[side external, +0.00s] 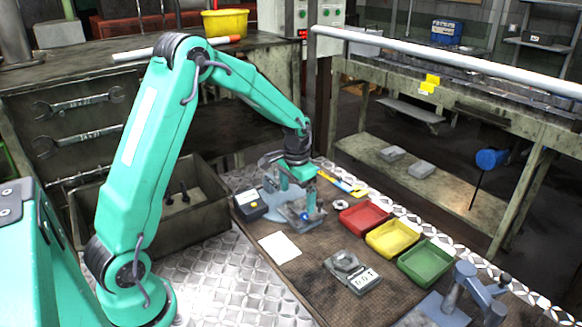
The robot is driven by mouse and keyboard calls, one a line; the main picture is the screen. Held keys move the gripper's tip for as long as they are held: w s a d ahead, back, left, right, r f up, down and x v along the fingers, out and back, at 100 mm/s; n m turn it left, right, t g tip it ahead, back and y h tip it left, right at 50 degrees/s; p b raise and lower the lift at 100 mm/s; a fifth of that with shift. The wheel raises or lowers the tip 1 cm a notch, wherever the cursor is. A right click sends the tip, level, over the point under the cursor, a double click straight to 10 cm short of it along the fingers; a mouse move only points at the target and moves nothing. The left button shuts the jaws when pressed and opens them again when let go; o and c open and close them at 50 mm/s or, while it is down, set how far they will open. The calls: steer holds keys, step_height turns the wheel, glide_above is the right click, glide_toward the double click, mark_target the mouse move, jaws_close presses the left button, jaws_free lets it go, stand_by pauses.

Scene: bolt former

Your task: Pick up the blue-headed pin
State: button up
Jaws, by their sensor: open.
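A small blue spot (305,216), which looks like the head of the blue-headed pin, shows low at my gripper, above a grey metal fixture (290,216) on the workbench. The pin's shaft cannot be made out. My gripper (311,211) points down over the fixture with its jaws open. Its fingers are small in this view and partly overlap the blue spot. I cannot tell whether the pin is between the fingers or just beside them.
Red (364,217), yellow (391,238) and green (426,262) trays stand right of the gripper. A blue-grey clamp (459,290) stands at the front right.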

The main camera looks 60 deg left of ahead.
mark_target(297, 208)
steer(key=shift+f, duration=1.9)
steer(key=c, duration=1.2)
steer(key=shift+r, duration=0.15)
steer(key=shift+r, duration=0.5)
step_height(297, 208, up, 3)
steer(key=shift+d+r, duration=0.15)
steer(key=s+d+r, duration=0.1)
steer(key=d+r, duration=0.1)
steer(key=d, duration=0.1)
steer(key=s+d+r, duration=0.1)
steer(key=d+r, duration=0.1)
steer(key=d, duration=0.2)
steer(key=s+d+r, duration=0.1)
steer(key=d+r, duration=0.1)
steer(key=d, duration=0.2)
steer(key=shift+s+r, duration=0.1)
steer(key=shift+r, duration=0.15)
